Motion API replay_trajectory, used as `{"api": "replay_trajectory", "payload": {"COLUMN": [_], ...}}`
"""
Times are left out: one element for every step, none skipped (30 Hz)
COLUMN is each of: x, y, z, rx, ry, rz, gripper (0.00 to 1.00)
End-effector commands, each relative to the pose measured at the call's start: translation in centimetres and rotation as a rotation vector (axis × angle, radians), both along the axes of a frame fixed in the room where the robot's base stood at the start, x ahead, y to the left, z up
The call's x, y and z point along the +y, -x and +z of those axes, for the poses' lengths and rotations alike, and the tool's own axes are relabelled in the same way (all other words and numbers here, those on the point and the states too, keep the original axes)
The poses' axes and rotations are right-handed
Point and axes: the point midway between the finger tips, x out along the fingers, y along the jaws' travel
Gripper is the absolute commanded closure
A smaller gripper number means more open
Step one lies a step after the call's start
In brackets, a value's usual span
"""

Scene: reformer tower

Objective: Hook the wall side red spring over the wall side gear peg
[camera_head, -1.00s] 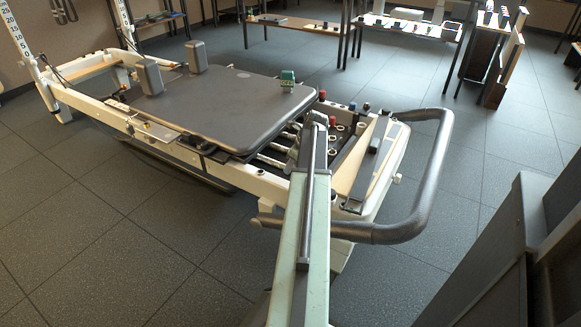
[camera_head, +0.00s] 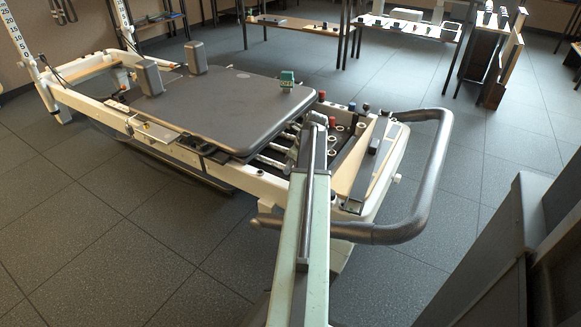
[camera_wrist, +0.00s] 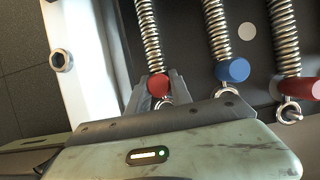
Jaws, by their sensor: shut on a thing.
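In the wrist view, my gripper (camera_wrist: 157,92) has one finger on each side of the red end cap (camera_wrist: 158,84) of a coil spring (camera_wrist: 148,40), and it is shut on that cap. A metal hook loop shows just below the cap, partly hidden by the gripper body. This spring is the one closest to the white frame rail (camera_wrist: 90,60). A second red-capped spring (camera_wrist: 297,87) is at the right, with its ring beyond the cap. I cannot pick out the gear peg. In the head view, my arm hides the gripper.
A blue-capped spring (camera_wrist: 232,70) lies between the two red ones. In the head view, the grey carriage (camera_head: 220,100) covers the middle of the reformer. A grey curved bar (camera_head: 435,180) bounds its near right end. Open tiled floor (camera_head: 100,240) lies at the left.

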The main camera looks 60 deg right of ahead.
Motion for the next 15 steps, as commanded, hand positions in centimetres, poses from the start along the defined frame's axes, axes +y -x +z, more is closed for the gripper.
{"api": "replay_trajectory", "payload": {"x": [0.0, 0.0, 0.0, 0.0, 0.0, 0.0, 0.0, 0.0, 0.0, 0.0, 0.0, 0.0, 0.0, 0.0, 0.0], "y": [0.0, 0.0, 0.0, 0.0, 0.0, 0.0, 0.0, 0.0, 0.1, 0.1, 0.1, 0.1, 0.2, 0.2, 0.2], "z": [0.0, 0.0, 0.0, 0.0, 0.1, 0.2, 0.4, 0.6, 0.9, 1.1, 1.3, 1.7, 1.9, 2.1, 2.4], "rx": [0.0, 0.0, 0.0, 0.0, 0.0, 0.0, 0.0, 0.0, 0.0, 0.0, 0.0, 0.0, 0.0, 0.0, 0.0], "ry": [-0.001, -0.001, 0.0, 0.0, -0.001, 0.0, 0.0, 0.0, 0.0, 0.0, 0.0, 0.0, 0.0, 0.0, 0.0], "rz": [0.0, 0.0, 0.0, 0.0, 0.0, 0.0, 0.0, 0.0, 0.0, 0.0, 0.0, 0.0, 0.0, 0.0, 0.0], "gripper": [1.0, 1.0, 1.0, 1.0, 1.0, 1.0, 1.0, 1.0, 1.0, 1.0, 1.0, 1.0, 1.0, 1.0, 1.0]}}
